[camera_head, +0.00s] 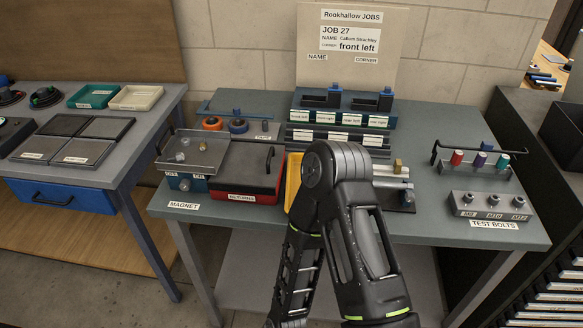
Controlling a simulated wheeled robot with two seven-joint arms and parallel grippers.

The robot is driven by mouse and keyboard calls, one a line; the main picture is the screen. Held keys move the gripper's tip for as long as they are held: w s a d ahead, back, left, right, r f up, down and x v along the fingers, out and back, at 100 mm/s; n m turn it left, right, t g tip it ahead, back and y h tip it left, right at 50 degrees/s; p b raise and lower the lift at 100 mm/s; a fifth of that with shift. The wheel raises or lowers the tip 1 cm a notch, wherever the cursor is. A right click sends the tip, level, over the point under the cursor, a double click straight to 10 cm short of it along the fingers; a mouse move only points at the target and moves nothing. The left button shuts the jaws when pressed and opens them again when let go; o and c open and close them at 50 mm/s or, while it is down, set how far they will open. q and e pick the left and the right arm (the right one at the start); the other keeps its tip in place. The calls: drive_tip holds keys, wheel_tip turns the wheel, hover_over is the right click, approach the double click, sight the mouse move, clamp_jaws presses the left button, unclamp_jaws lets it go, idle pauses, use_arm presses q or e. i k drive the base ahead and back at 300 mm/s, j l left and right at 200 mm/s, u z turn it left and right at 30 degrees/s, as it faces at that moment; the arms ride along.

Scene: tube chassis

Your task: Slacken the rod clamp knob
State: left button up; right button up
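I cannot tell for certain which part is the rod clamp knob. A blue knob (335,88) stands on a black block at the back of the grey bench, and a second blue knob (386,91) stands on a similar block to its right. A small brass-coloured piece (397,165) stands on pale rods right of centre. Their left ends are hidden behind one of my arms, which rises with its elbow over the bench centre. Neither gripper is in view, so no contact with a knob shows.
A red case (241,190) labelled RETURNS and a tilted grey tray (195,150) stand on the left of the bench (450,228). A grey test-bolt block (488,207) and a dark rack of coloured pieces stand on the right. Another table (140,160) is at the left.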

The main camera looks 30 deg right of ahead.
sight(409, 196)
drive_tip(key=z, duration=1.7)
